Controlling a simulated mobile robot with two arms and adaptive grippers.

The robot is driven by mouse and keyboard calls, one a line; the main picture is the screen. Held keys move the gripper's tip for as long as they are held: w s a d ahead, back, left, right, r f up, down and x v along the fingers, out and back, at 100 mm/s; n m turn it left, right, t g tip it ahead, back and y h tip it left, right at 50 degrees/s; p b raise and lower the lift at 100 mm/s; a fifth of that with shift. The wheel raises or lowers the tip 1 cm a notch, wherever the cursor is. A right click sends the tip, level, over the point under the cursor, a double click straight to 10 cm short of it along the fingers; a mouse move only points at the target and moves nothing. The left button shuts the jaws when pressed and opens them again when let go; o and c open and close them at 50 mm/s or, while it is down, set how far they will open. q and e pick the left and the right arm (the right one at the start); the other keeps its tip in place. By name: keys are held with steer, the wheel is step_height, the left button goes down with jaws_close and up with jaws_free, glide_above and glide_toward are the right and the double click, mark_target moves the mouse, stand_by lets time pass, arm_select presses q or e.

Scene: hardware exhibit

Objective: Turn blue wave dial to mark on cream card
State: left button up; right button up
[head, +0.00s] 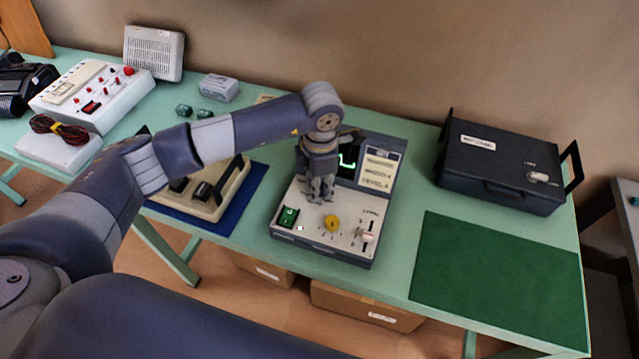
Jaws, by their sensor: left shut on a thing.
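A grey instrument box (318,252) with a sloping panel stands near the middle of the green table. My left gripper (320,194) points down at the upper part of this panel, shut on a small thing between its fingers. That thing is mostly hidden; its place fits the blue wave dial, but I cannot make out its colour or pointer. The cream card (380,168) is on the upright back part, right of a dark screen with a green trace (348,158); its lettering is too small to read. My right gripper is not in view.
The panel also has a yellow dial (332,222), a green switch (288,217) and a white-knobbed slider (367,237), all close below the gripper. A black case (497,172) stands right. The green mat (500,275) is bare. A beige device (200,205) sits left.

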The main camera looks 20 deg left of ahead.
arm_select(q)
steer(key=o, duration=1.1)
steer(key=shift+r, duration=0.15)
steer(key=shift+s+r, duration=0.15)
steer(key=shift+r, duration=1.8)
steer(key=shift+s+r, duration=0.1)
steer(key=shift+r, duration=1.8)
